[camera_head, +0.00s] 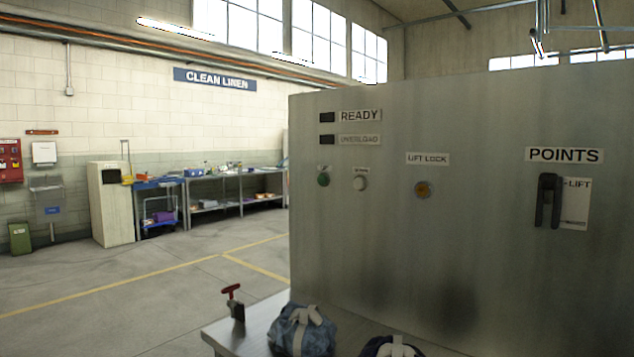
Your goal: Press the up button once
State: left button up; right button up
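A grey metal control panel (470,250) fills the right half of the view. A round green button (323,180) sits near its left edge under a small label too small to read surely; it may be the up button. A round white button (360,184) sits just right of it, also under a small label I cannot read. Nothing touches either button. Neither of my grippers shows in this view.
Below stand a metal table (252,328), a blue bag (301,332), a second bag (393,347) and a red-handled item (233,303). Open floor lies left.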

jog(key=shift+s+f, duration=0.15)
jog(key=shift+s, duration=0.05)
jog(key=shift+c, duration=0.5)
